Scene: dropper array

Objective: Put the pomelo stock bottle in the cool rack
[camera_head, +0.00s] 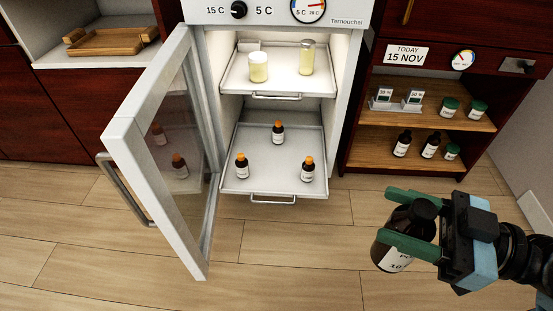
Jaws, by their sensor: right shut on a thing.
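My right gripper (388,216) is at the lower right, its green fingers shut on a dark brown bottle with a black cap and a white label (392,259). Only part of the label shows, starting "PO" with "10" below. The bottle is held in front of the cabinets, apart from any shelf. An open white cooling cabinet (212,75) has two pull-out trays. The upper tray (285,87) bears two pale yellow containers; the lower tray (262,187) bears three small brown bottles with orange caps. No part is labelled as the cool rack. My left gripper is out of view.
The cabinet's glass door (160,150) stands open to the left, over the floor. A wooden shelf unit (430,145) at the right holds dark bottles, green-lidded jars and two small displays. A wooden tray (112,41) lies at the upper left. The floor (300,245) in front is clear.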

